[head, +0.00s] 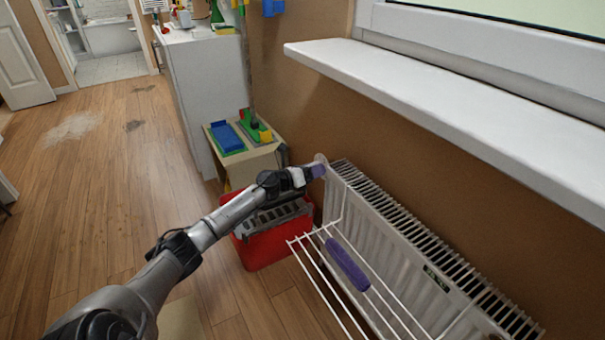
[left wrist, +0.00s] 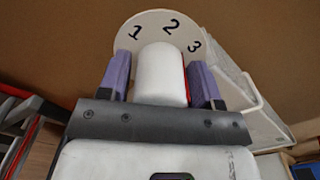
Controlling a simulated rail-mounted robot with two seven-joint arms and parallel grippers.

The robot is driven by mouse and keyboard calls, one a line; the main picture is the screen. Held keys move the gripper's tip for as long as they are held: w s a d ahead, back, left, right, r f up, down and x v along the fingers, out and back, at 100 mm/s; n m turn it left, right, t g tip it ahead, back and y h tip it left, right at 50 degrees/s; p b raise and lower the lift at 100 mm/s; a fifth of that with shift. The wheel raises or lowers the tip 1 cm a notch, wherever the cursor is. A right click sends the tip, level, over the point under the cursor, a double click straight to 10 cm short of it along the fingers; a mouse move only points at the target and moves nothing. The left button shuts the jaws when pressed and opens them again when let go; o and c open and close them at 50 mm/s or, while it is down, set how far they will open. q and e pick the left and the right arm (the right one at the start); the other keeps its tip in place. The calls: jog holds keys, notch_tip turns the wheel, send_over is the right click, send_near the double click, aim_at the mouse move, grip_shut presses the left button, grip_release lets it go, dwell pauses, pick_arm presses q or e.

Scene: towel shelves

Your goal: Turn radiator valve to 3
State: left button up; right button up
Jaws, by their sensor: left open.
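The radiator valve shows in the left wrist view as a white rounded knob (left wrist: 161,75) in front of a pale dial disc (left wrist: 150,27) marked 1, 2 and 3. A red mark runs along the knob's right side, on the side of the 3. My left gripper (left wrist: 161,84) is open, with one purple finger on each side of the knob. A gap shows at the left finger; I cannot tell whether the right finger touches. My right gripper is not in view.
A white wire rack (head: 309,263) with a purple item (head: 347,263) hangs in front of the radiator. A red crate (head: 262,250) stands below my left forearm. A white windowsill (head: 430,95) juts out above. Open wooden floor (head: 100,210) lies left.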

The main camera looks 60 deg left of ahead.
pick_arm(q)
jog(key=s+p, duration=0.5)
jog(key=s, duration=0.8)
jog(key=shift+s, duration=0.3)
dwell(0.3)
